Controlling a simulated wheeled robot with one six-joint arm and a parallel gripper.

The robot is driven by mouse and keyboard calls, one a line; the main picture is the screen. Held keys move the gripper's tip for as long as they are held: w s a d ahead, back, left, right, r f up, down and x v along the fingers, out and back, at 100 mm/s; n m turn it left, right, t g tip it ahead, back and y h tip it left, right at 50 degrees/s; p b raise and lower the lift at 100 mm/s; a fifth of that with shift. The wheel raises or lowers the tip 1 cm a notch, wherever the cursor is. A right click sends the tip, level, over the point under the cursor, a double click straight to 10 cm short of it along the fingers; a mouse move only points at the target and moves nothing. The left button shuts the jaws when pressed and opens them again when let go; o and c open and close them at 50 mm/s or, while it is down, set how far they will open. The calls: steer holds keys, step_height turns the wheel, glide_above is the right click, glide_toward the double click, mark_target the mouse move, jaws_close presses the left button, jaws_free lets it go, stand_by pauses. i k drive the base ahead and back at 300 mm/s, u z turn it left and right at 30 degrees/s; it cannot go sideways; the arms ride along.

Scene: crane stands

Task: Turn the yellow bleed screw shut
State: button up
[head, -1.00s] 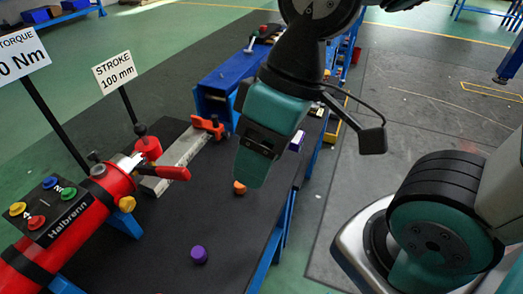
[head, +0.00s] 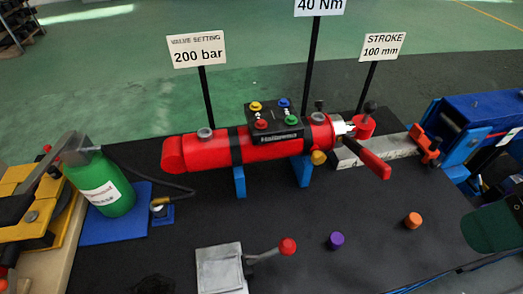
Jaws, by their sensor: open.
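A yellow knob (head: 318,157) sticks out low on the side of the red cylinder (head: 205,152), near its right end. A second yellow knob (head: 255,106) sits on the dark block (head: 276,133) on top of the cylinder, beside blue, red and green ones. I cannot tell from the picture whether either screw is turned in.
A red-handled lever (head: 372,164) juts from the cylinder's right end. A purple cap (head: 336,240), an orange cap (head: 413,220) and a red-knobbed lever (head: 287,246) stand in front. A green bottle (head: 103,190) is at left. Sign posts rise behind. Dark mat between the caps and cylinder is bare.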

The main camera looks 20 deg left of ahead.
mark_target(318, 158)
steer(key=u, duration=2)
steer(key=k, duration=0.85)
steer(key=z, duration=1.3)
steer(key=i, duration=0.5)
steer(key=z, duration=0.05)
